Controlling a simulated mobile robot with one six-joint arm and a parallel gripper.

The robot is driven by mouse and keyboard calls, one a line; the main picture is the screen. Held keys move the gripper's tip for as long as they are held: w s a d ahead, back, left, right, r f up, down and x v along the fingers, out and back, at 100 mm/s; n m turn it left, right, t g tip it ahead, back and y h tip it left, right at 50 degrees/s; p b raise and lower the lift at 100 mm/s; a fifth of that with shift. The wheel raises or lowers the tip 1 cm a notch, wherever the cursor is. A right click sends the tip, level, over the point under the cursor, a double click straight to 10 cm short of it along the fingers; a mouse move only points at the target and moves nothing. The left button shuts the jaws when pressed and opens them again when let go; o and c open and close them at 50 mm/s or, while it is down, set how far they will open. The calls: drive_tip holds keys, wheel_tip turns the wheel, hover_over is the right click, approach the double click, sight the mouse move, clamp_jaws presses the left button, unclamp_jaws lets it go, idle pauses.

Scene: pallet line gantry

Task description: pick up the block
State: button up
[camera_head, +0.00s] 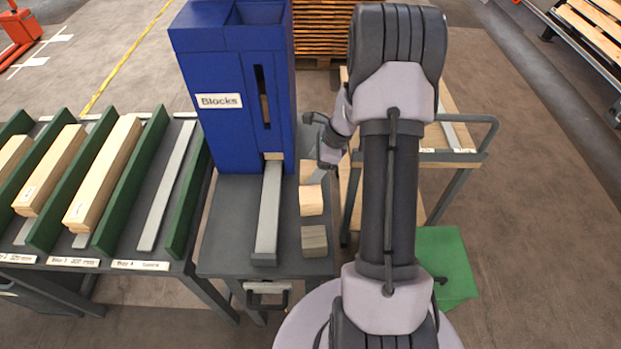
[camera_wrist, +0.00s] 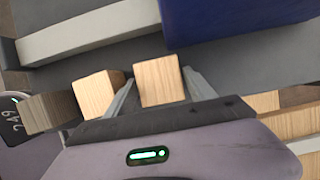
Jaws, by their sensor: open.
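A pale wooden block (camera_wrist: 158,80) lies between the two fingers of my gripper (camera_wrist: 161,84) in the wrist view. The fingers are open, with a gap seen at the right finger. In the head view my gripper (camera_head: 321,166) is low over the dark table, and this block (camera_head: 307,168) is partly hidden by it. A second pale block (camera_head: 311,200) sits just in front of it; it also shows in the wrist view (camera_wrist: 96,92), left of my gripper. A greyer block (camera_head: 314,240) is nearest the table's front edge.
A blue dispenser (camera_head: 215,70) labelled "Blocks" stands close left, with a block (camera_head: 273,156) at its outlet. A grey chute (camera_head: 268,215) runs forward from it. A rack (camera_head: 180,200) with green dividers holds long boards further left. A green box (camera_head: 448,265) is right.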

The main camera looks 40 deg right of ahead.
sight(304, 168)
drive_tip(key=shift+x, duration=0.95)
drive_tip(key=shift+r, duration=0.2)
drive_tip(key=c, duration=1.2)
drive_tip(key=r+p, duration=0.4)
drive_tip(key=r, duration=0.3)
drive_tip(key=shift+s+r, duration=0.2)
drive_tip(key=shift+r, duration=0.05)
drive_tip(key=s+d+p, duration=0.1)
drive_tip(key=s, duration=0.5)
drive_tip(key=s+d, duration=0.1)
drive_tip(key=s, duration=0.6)
drive_tip(key=s+p, duration=0.1)
drive_tip(key=s, duration=0.5)
drive_tip(key=shift+s+d+f+p, duration=0.2)
drive_tip(key=shift+d+f+p, duration=0.05)
drive_tip(key=shift+d+p, duration=0.15)
